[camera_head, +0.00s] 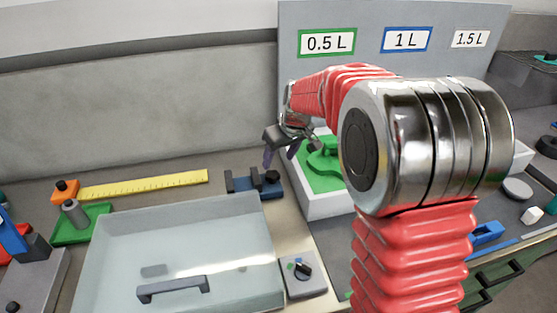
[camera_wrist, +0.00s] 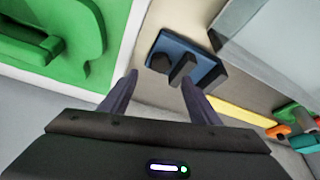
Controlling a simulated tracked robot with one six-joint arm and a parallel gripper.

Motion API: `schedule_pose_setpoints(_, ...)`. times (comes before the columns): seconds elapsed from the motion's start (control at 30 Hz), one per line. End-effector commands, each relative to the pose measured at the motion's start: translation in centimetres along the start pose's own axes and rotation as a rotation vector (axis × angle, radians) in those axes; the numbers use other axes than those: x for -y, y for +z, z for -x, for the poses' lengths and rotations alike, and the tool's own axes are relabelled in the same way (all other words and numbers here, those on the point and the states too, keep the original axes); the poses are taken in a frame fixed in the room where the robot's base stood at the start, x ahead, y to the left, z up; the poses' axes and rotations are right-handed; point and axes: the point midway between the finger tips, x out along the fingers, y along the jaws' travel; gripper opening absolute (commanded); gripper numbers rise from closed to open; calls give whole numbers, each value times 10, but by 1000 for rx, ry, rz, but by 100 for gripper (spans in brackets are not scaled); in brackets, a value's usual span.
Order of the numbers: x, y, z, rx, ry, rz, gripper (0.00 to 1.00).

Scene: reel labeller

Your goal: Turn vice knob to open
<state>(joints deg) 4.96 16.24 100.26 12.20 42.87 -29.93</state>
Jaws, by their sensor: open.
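The vice (camera_head: 240,186) is a small blue block with dark jaws on the bench, behind the clear-lidded box. A dark round knob (camera_head: 272,178) shows at its right end in the head view. The vice also shows in the wrist view (camera_wrist: 205,62), just beyond my fingertips, with dark upright parts on it. My gripper (camera_head: 280,158) is above and slightly right of the vice, fingers pointing down and apart. In the wrist view my gripper (camera_wrist: 160,80) is open and empty, its fingertips not visibly touching the vice. I cannot tell the exact gap.
A white tray (camera_head: 327,207) with a green piece (camera_head: 325,172) stands close right of the vice. A yellow ruler (camera_head: 145,185) lies to its left. The clear-lidded box (camera_head: 180,245) with a dark handle is in front. A grey panel with volume labels (camera_head: 327,43) rises behind.

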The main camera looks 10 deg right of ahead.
Motion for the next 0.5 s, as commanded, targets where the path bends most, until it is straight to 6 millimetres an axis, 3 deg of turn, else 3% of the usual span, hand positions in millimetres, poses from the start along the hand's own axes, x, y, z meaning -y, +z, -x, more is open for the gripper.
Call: schedule_pose_setpoints(0.5, 0, 0, 26, -1, 0, 0, 56)
